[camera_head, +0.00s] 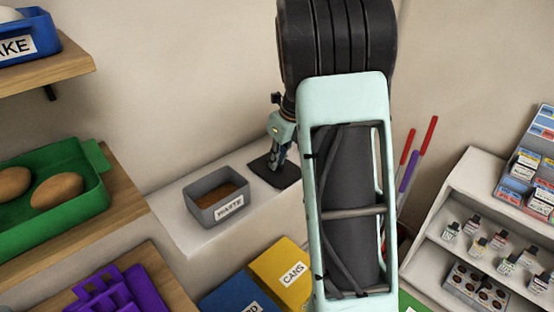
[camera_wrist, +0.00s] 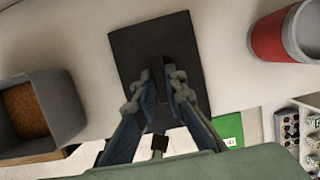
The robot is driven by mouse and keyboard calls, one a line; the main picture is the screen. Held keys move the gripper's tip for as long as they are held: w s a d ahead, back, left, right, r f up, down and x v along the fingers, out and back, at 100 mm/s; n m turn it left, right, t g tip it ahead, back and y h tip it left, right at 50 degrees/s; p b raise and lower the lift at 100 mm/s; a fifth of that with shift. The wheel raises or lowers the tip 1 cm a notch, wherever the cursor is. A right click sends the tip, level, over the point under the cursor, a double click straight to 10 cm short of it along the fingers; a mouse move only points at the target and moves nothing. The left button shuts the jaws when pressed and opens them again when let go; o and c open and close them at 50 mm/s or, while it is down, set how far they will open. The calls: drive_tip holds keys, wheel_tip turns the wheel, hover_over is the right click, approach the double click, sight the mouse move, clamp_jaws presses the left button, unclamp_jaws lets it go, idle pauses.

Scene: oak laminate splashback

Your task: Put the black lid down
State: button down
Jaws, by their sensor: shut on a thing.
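The black lid (camera_wrist: 137,45) is a flat dark square with a raised handle bar (camera_wrist: 157,68) in its middle. In the wrist view it lies below my gripper (camera_wrist: 160,86), whose two fingers are shut on the handle. In the head view the lid (camera_head: 265,170) is flat, at or just above the white ledge, right of the grey box. My gripper (camera_head: 279,150) is above it there, partly hidden by my arm. I cannot tell whether the lid touches the ledge.
The grey box (camera_head: 204,214) labelled waste, with brown contents, stands left of the lid. Yellow (camera_head: 272,272) and blue (camera_head: 235,297) bins are below the ledge. Bare ledge shows between box and lid.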

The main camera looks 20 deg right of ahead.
sight(285, 174)
drive_tip(key=c, duration=2)
unclamp_jaws()
drive_tip(key=shift+f, duration=0.1)
drive_tip(key=shift+r, duration=0.3)
drive_tip(key=v, duration=1.1)
drive_tip(key=shift+s+d+r, duration=0.1)
drive_tip(key=shift+s+r, duration=0.05)
drive_tip(key=shift+r, duration=0.2)
